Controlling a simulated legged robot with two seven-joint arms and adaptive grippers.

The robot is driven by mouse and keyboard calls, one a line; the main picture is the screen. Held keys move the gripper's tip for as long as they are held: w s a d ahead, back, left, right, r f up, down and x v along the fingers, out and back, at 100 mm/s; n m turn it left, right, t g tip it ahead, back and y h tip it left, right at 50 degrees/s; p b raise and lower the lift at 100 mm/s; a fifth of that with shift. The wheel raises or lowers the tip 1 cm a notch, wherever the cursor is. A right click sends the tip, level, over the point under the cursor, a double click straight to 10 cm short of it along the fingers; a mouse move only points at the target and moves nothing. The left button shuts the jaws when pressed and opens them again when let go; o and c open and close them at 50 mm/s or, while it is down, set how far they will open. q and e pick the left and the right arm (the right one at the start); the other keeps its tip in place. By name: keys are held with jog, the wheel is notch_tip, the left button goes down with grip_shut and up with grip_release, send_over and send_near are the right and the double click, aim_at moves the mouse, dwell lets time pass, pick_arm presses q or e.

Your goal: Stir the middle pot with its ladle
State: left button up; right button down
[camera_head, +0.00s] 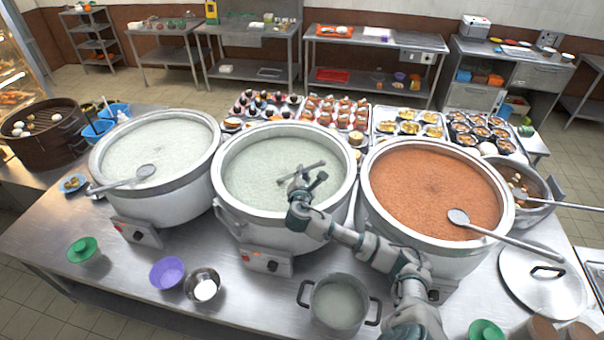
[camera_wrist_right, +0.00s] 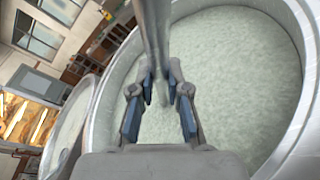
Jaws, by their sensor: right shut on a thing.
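The middle pot (camera_head: 240,225) is a large steel stockpot of pale congee (camera_head: 262,160). Its congee also fills much of the right wrist view (camera_wrist_right: 235,75). My right gripper (camera_head: 306,184) is over the near right part of this pot. It is shut on the ladle (camera_head: 301,171), whose grey handle runs up between the fingers in the right wrist view (camera_wrist_right: 154,35). The lower end points down towards the congee, and I cannot tell how deep it reaches. The ladle's bowl does not show. My left gripper is not in view.
The left pot (camera_head: 160,195) has pale congee and a ladle (camera_head: 146,171) across its rim. The right pot (camera_head: 430,252) has orange-brown congee and a ladle (camera_head: 458,216). A small pot (camera_head: 338,308), purple bowl (camera_head: 166,273) and steel bowl (camera_head: 203,283) stand in front.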

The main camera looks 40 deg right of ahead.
jog(key=shift+r, duration=0.15)
notch_tip(320, 180, up, 18)
jog(key=p, duration=0.4)
dwell(1.0)
jog(key=shift+f, duration=0.2)
jog(key=shift+m+t+h+b, duration=0.3)
jog(key=shift+m+t+b, duration=0.4)
jog(key=shift+b, duration=1.1)
jog(key=shift+d+r, duration=0.1)
